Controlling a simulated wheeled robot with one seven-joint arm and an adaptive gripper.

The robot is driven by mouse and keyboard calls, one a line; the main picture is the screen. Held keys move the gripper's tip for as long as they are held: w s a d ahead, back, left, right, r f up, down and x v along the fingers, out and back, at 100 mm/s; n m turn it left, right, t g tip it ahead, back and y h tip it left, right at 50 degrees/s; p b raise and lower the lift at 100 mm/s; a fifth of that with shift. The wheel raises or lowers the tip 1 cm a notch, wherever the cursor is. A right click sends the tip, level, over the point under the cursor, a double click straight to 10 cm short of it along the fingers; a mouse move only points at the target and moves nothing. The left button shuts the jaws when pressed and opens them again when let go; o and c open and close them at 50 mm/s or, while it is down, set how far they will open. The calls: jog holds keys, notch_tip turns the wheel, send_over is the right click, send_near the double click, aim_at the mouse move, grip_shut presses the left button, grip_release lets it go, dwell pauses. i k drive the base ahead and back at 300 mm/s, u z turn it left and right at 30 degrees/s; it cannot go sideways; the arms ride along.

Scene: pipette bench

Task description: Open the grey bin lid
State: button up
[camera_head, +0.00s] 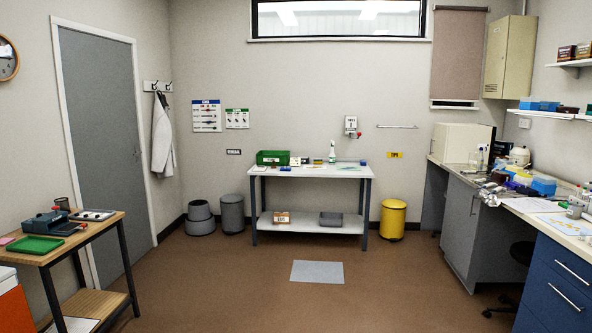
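A grey cylindrical bin (233,217) stands on the floor against the back wall, left of the white table. Its grey lid (232,199) appears to be down on top. To its left is a second, lower grey round object (200,219) with a narrower top part on a wider base; I cannot tell exactly what it is. My gripper is not in view, and nothing of mine is seen near the bin.
A white table (310,172) with a lower shelf stands right of the bin. A yellow bin (392,220) is beyond it. A grey mat (317,272) lies on open brown floor. A wooden-topped trolley (95,232) is at left; a cluttered bench (470,182) lines the right.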

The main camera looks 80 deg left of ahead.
aim_at(232, 198)
jog(key=u, duration=2.5)
